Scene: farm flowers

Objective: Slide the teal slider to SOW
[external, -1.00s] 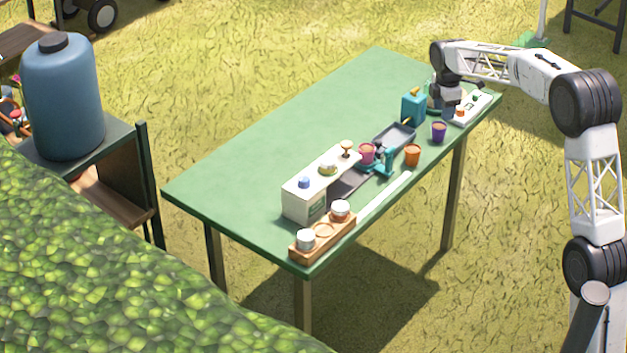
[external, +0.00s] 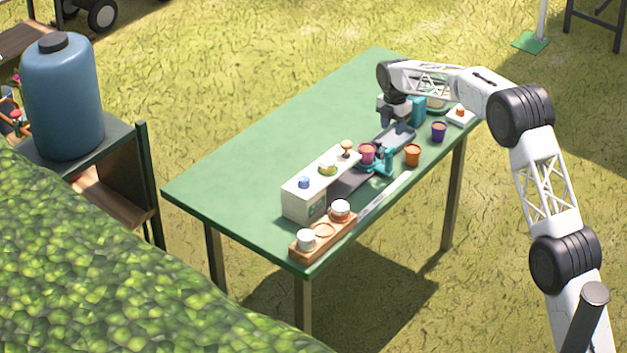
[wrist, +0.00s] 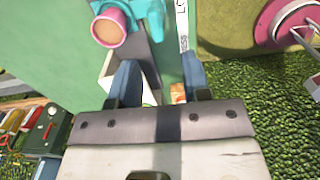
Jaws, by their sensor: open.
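A teal piece (external: 386,163), which looks like the slider, stands on the table beside a pink pot (external: 367,153) with brown contents. In the wrist view, a teal body (wrist: 148,12) shows at the top edge beside the pink pot (wrist: 108,30). A pale strip (external: 384,196) runs along the table's near edge. In the wrist view, the strip (wrist: 183,30) bears partly cut-off lettering; I cannot read SOW there. My gripper (external: 393,121) is open and empty above the table, beyond the teal piece. Its two fingers (wrist: 160,80) are apart with nothing between them.
A white box (external: 303,202) with knobs on top stands at the left. A wooden tray (external: 322,244) with white jars sits in front of it. An orange pot (external: 412,154), a purple pot (external: 438,131) and a teal can (external: 418,110) stand nearby. The table's left and back (external: 290,140) are clear.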

